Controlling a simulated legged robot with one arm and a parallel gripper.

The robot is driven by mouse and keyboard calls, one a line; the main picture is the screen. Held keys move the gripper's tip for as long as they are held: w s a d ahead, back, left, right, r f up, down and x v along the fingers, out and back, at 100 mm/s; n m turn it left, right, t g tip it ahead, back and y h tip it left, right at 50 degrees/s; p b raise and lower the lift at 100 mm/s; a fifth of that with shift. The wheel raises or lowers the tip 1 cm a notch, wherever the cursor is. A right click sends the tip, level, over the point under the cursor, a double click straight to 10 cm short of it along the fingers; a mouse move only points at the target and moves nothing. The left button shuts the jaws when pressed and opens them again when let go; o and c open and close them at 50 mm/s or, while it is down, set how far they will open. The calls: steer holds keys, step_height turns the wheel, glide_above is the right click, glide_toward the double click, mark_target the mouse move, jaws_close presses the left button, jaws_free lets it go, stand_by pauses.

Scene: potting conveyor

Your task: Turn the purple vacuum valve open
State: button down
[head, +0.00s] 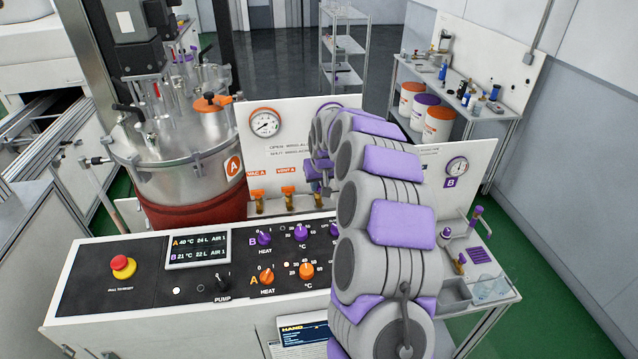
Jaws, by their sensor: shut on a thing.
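My gripper (320,187) is at the row of valves along the base of the white gauge panel, to the right of the two orange ones. It is small in view, partly covered by my arm, and shut on what looks like the purple vacuum valve. The valve's handle is mostly hidden by the gripper, so its angle cannot be told. Two orange-handled valves, labelled VAC A (257,199) and VENT A (289,197), stand to the left on brass-coloured bodies. My arm hides the panel and any valves further right.
The control console (110,285) with knobs and a red stop button (123,266) lies in front. A steel vessel (180,145) stands at the left. Dial gauges A (265,124) and B (457,167) sit on the panel. A side shelf (499,299) holds small items at the right.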

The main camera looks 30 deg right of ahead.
steer(key=shift+m, duration=0.6)
steer(key=c, duration=1.2)
jaws_free()
steer(key=v, duration=1.7)
steer(key=shift+a+r, duration=0.15)
steer(key=shift+a, duration=0.2)
